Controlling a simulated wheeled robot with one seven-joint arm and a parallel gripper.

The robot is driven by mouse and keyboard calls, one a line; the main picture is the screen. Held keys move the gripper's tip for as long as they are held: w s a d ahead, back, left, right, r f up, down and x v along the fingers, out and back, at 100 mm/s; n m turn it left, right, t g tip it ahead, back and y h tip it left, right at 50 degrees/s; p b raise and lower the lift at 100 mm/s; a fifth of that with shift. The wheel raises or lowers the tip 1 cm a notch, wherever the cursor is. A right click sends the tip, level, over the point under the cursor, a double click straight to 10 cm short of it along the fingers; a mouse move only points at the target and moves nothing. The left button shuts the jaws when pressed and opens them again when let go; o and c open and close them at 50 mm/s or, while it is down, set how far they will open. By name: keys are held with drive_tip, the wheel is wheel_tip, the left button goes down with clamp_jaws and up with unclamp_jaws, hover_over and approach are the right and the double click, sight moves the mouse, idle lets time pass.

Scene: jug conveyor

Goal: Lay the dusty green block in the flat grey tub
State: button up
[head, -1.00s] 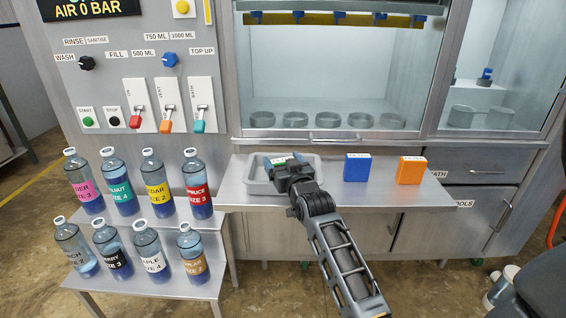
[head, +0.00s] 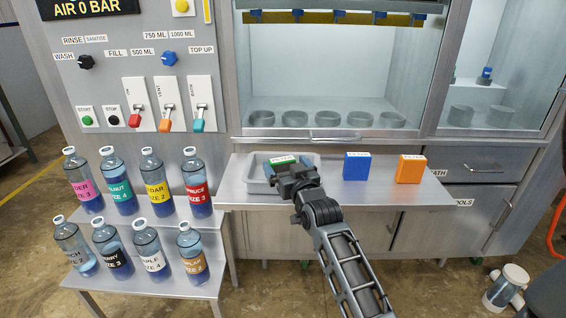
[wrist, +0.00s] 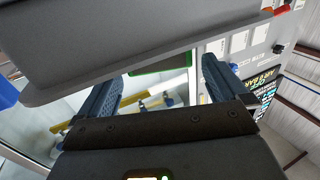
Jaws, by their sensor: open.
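The dusty green block (head: 284,159) with a white label on top is in the flat grey tub (head: 254,186) on the steel shelf, partly hidden behind my gripper. My gripper (head: 288,168) is open and empty at the tub's near side, just in front of the block. In the wrist view, a strip of the green block (wrist: 160,64) shows beyond the two spread fingers, below the grey tub's edge (wrist: 120,72). How the block rests on the tub floor is hidden.
A blue block (head: 357,167) and an orange block (head: 410,169) stand on the shelf to the right of the tub. Several labelled bottles (head: 152,200) stand on a stepped rack at the left. A glass-fronted cabinet (head: 330,80) rises behind the shelf.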

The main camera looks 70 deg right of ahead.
drive_tip(key=s+a+f+n+t+y, duration=0.15)
drive_tip(key=s+a, duration=0.25)
drive_tip(key=a, duration=0.6)
drive_tip(key=s+a+f+n+y, duration=0.1)
drive_tip(key=s+a+f+y, duration=0.2)
drive_tip(key=a, duration=0.6)
drive_tip(key=s+a+n+t+y, duration=0.15)
drive_tip(key=s+a, duration=0.35)
drive_tip(key=a, duration=0.5)
drive_tip(key=s+a+r+n+y, duration=0.2)
drive_tip(key=s+a+y, duration=0.1)
drive_tip(key=s+a, duration=0.3)
drive_tip(key=s+a+r+n+y, duration=0.2)
drive_tip(key=s+a+n+y, duration=0.1)
drive_tip(key=s, duration=0.5)
drive_tip(key=a+y, duration=0.1)
drive_tip(key=a, duration=0.1)
drive_tip(key=shift+a+r, duration=0.2)
drive_tip(key=shift+a, duration=0.2)
